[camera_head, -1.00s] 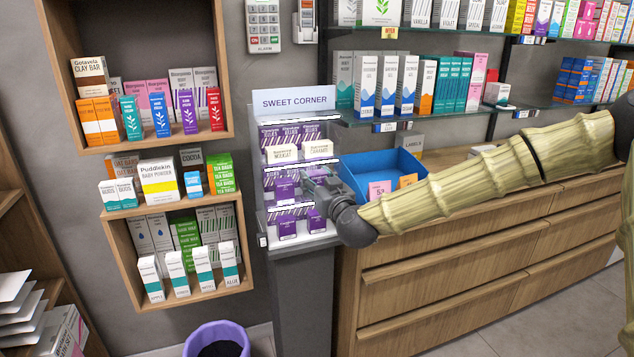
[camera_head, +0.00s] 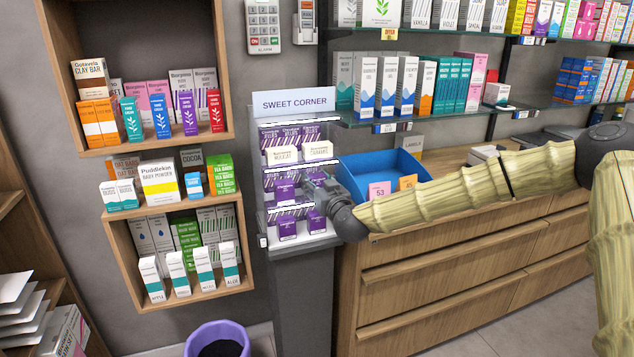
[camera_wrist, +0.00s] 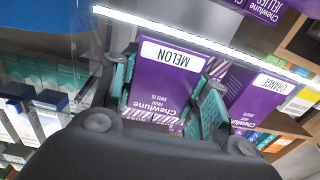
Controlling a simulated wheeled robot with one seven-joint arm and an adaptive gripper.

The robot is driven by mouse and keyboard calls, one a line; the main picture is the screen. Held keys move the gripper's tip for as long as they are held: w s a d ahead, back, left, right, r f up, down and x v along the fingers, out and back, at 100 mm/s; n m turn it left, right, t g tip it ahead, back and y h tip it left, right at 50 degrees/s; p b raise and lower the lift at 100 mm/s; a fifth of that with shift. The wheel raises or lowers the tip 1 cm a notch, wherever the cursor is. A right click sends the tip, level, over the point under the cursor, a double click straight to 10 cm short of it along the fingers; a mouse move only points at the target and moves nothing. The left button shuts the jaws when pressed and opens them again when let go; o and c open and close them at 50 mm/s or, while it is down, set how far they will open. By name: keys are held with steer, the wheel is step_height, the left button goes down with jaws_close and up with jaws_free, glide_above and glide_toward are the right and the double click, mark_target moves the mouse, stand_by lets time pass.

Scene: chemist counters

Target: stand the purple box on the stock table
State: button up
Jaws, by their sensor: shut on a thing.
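My gripper (camera_head: 312,187) is at the right side of the lit sweet stand, among its purple boxes. In the wrist view my gripper (camera_wrist: 165,95) has its teal fingers closed on either side of a purple Chewlune box labelled MELON (camera_wrist: 165,78). The box appears upside down in that view, below a bright shelf edge. In the head view the held box cannot be told apart from its neighbours. I cannot pick out a stock table in these frames.
The SWEET CORNER stand (camera_head: 294,102) holds several purple boxes. An ORANGE box (camera_wrist: 258,92) stands close beside the held one. A blue bin (camera_head: 352,172) sits on the wooden counter (camera_head: 440,265) to the right. A purple waste bin (camera_head: 217,334) stands on the floor.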

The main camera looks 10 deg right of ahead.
steer(key=shift+f, duration=0.15)
steer(key=o, duration=1)
steer(key=shift+f, duration=0.1)
steer(key=s+d+b, duration=0.1)
steer(key=s+d, duration=0.1)
steer(key=s, duration=0.8)
steer(key=shift+s+d+f, duration=0.15)
steer(key=shift+s+f, duration=0.05)
steer(key=shift+s, duration=0.15)
